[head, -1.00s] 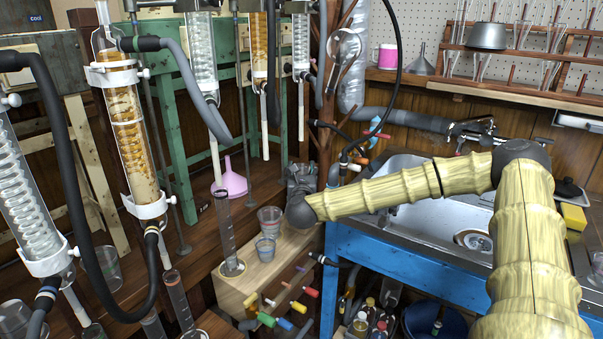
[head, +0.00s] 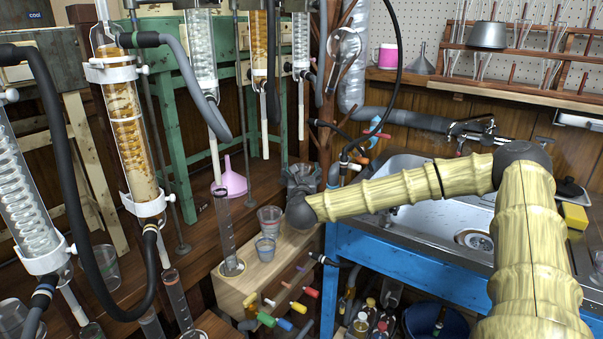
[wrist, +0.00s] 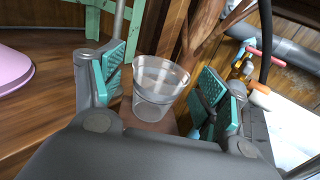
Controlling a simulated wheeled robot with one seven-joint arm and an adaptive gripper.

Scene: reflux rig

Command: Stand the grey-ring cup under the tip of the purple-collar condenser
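A clear cup with a greyish band (wrist: 160,88) stands upright between my fingers in the wrist view. My gripper (wrist: 157,92) is open around it, one teal-padded finger on each side, with a visible gap at the left. In the head view my gripper (head: 302,176) is partly hidden behind my arm, and this cup cannot be made out there. Several condensers hang at the left and back, among them an amber coil condenser (head: 128,130), a clear one (head: 22,190) and another clear one (head: 202,50). I cannot make out a purple collar on any of them.
A pink funnel (head: 230,182) stands behind. Thick hoses (head: 68,170) loop at the left. The sink (head: 440,215) is right.

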